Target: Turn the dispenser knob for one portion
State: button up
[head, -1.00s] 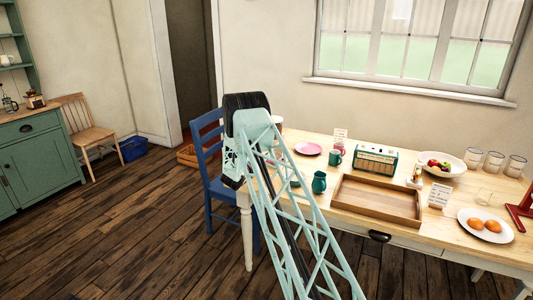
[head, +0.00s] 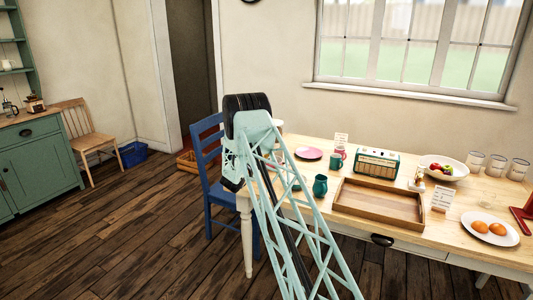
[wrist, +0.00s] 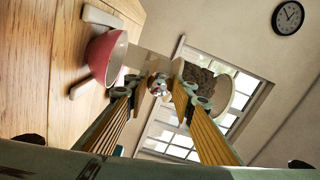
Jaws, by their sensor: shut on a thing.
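In the wrist view, which is tilted so that the table is at the left, my gripper (wrist: 159,90) is shut on a small shiny metal knob (wrist: 158,80). The knob sits on the dispenser, whose clear hopper (wrist: 202,78) holds dark brown contents. A pale round part (wrist: 237,92), likely its lid, shows at the right. A red bowl with a pale inside (wrist: 106,56) stands on the table on the dispenser's outlet side. In the head view my arm covers the gripper, knob and bowl; only a pale bit of the dispenser (head: 278,126) may show.
The wooden table (head: 460,252) carries a tray (head: 350,210), a teal jug (head: 320,186), a mug (head: 335,161), a pink plate (head: 309,153), a radio (head: 377,163) and a fruit bowl (head: 462,171). A blue chair (head: 209,150) stands at the table's left end.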

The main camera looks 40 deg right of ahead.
jog(key=shift+m, duration=0.5)
jog(key=o, duration=0.8)
jog(key=shift+o, duration=0.2)
jog(key=shift+a, duration=0.1)
jog(key=v, duration=1.1)
jog(key=shift+s+a, duration=0.2)
jog(key=shift+a, duration=0.15)
jog(key=shift+r, duration=0.1)
dwell(1.2)
